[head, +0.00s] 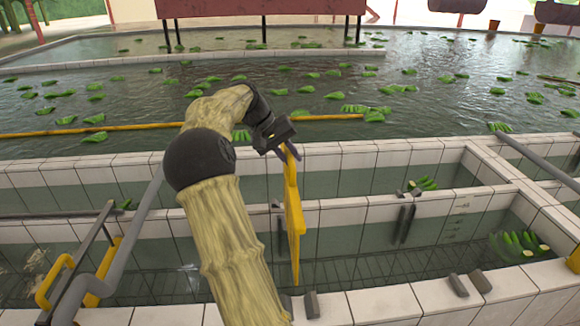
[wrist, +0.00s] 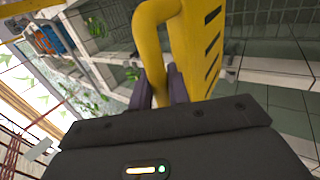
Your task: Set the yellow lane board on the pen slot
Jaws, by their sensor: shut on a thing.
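The yellow lane board (head: 295,215) hangs upright and nearly edge-on from my gripper (head: 289,152) in the head view, above the tiled water pens. In the wrist view my gripper's purple fingers (wrist: 158,90) are shut on the yellow board's looped handle, and its slotted panel (wrist: 203,45) extends up and right. Dark paired guides stand on the pen walls: one pair (head: 405,222) on the middle wall right of the board, another pair (head: 470,284) on the front wall. Which of these is the pen slot I cannot tell. The board's lower end appears apart from the walls.
Grey rails with yellow parts (head: 85,280) stand at the left. A yellow floating bar (head: 90,130) crosses the large pool behind. Tiled walls (head: 345,214) divide the pens.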

